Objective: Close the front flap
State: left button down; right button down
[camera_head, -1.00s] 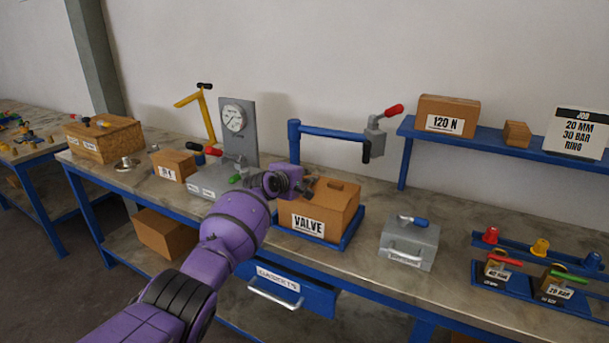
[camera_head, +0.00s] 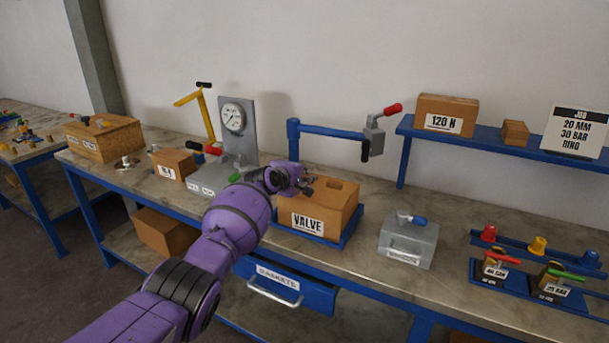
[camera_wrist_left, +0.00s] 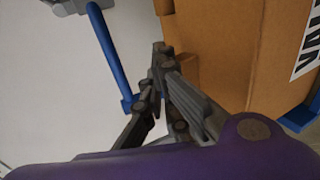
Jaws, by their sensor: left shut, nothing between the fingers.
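The cardboard box labelled VALVE (camera_head: 318,222) stands on a blue base on the bench in the head view. A small raised cardboard piece (camera_head: 335,184) shows at its top; I cannot tell which flap it is. My left gripper (camera_head: 306,186) is at the box's upper left edge, fingers shut and empty. In the left wrist view the shut fingers (camera_wrist_left: 163,55) are beside the box wall (camera_wrist_left: 225,45), close to a small cardboard edge (camera_wrist_left: 186,68); contact is unclear. My gripper and wrist hide part of the box's top. My right gripper is not in view.
A blue post with a swing arm (camera_head: 330,132) and clamp stands behind the box. A gauge stand (camera_head: 238,125) is to the left, a grey metal case (camera_head: 408,243) to the right. A blue drawer (camera_head: 318,296) is below. Bench between box and case is clear.

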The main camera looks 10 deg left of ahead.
pick_arm(q)
jog(key=shift+r, duration=0.1)
dwell(0.7)
jog(key=shift+r, duration=0.75)
